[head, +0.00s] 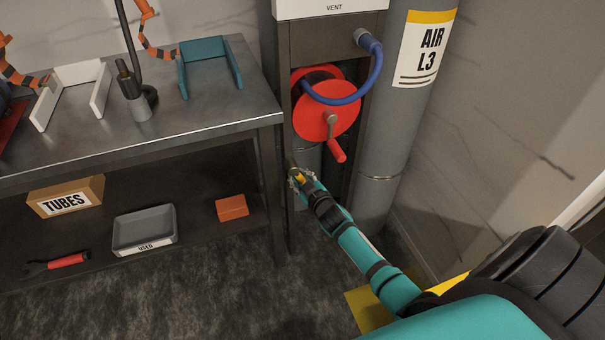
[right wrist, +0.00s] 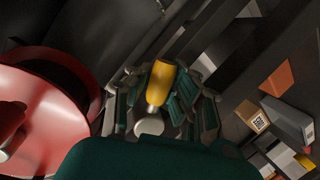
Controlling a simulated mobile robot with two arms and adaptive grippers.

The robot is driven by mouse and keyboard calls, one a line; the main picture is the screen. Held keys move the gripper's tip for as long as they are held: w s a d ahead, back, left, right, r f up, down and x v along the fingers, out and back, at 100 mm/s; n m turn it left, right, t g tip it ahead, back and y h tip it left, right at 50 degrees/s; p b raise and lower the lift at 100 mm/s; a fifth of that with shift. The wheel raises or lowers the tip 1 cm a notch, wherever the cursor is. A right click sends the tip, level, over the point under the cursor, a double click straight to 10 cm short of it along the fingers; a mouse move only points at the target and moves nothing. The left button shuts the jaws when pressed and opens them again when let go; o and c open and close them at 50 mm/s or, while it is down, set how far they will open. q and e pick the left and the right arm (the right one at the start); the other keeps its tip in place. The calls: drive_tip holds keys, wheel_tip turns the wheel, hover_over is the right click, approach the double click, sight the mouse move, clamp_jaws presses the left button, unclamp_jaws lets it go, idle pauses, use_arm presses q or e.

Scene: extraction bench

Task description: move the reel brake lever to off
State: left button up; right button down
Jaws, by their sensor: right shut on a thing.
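The reel brake lever shows as a yellow grip (right wrist: 157,80) with a pale round metal end (right wrist: 148,127) in the right wrist view. A small patch of its yellow (head: 299,179) shows in the head view. My right gripper (head: 296,174) is low at the front of the reel's cabinet, below the red reel (head: 318,118). In the right wrist view the fingers of my right gripper (right wrist: 165,95) are closed around the yellow grip. The fingers hide part of the lever, and I cannot read any off mark. My left gripper is not in view.
The steel bench (head: 215,118) stands left of the cabinet. A grey pipe (head: 400,120) marked AIR L3 rises on the right. The reel's crank handle (head: 337,150) hangs just above my gripper. A blue hose (head: 376,75) loops over the reel. A grey tray (head: 145,229) sits on the lower shelf.

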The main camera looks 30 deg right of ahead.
drive_tip(key=shift+a+f+m, duration=0.25)
drive_tip(key=shift+a+m, duration=0.25)
drive_tip(key=shift+m, duration=0.5)
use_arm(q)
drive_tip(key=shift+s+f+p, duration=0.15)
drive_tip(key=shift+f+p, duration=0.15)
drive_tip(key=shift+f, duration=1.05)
use_arm(e)
drive_tip(key=shift+w+a+f+m+t+y, duration=0.15)
drive_tip(key=shift+a+m+t+y, duration=0.35)
drive_tip(key=shift+m, duration=0.5)
drive_tip(key=shift+a, duration=0.1)
drive_tip(key=c, duration=1.1)
unclamp_jaws()
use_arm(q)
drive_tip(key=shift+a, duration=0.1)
use_arm(e)
drive_tip(key=s, duration=0.4)
drive_tip(key=s+r, duration=0.1)
drive_tip(key=s, duration=0.3)
drive_tip(key=s+r, duration=0.1)
drive_tip(key=s, duration=0.3)
drive_tip(key=shift+a+r, duration=0.1)
drive_tip(key=shift+a, duration=0.05)
